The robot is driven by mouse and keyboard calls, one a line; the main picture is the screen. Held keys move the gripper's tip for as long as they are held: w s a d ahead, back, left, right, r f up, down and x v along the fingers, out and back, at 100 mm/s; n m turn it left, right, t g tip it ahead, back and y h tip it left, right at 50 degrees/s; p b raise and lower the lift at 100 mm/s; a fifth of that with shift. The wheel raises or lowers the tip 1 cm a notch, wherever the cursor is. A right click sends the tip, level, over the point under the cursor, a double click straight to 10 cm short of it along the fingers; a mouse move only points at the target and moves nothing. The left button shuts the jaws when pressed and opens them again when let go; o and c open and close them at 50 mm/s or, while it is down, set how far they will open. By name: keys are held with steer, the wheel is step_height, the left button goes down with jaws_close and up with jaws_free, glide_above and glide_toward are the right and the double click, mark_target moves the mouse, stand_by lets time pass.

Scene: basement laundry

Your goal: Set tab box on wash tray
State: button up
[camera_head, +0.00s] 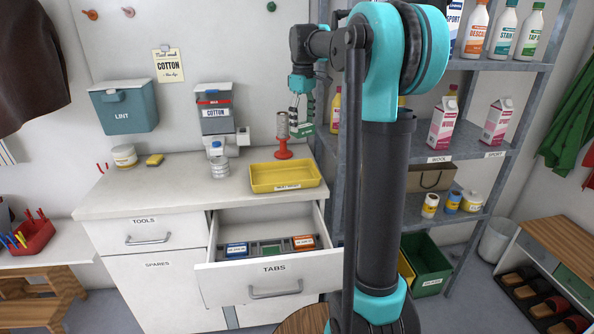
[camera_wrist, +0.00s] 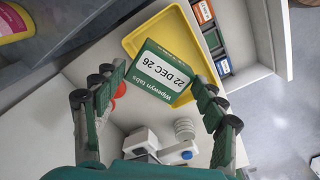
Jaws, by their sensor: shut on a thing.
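My gripper (camera_head: 301,108) is shut on a green tab box (camera_head: 307,128) above the counter, high over the back right part of the yellow wash tray. The wash tray (camera_head: 285,181) stands on the counter at the right, above the open drawer, and looks empty. In the wrist view the tray (camera_wrist: 137,41) lies beyond the box, which hides part of it.
The TABS drawer (camera_head: 273,279) is open and holds a blue box (camera_head: 237,249) and an orange box (camera_head: 303,242). A red stand (camera_head: 283,152) is just behind the tray. A white dispenser (camera_head: 217,147) stands left of it. Shelves (camera_head: 463,150) rise at the right.

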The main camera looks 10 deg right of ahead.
mark_target(303, 133)
step_height(303, 133, down, 17)
steer(key=shift+r, duration=0.2)
steer(key=shift+f, duration=0.1)
stand_by(0.3)
steer(key=o, duration=1.2)
step_height(303, 133, up, 12)
steer(key=shift+r, duration=0.1)
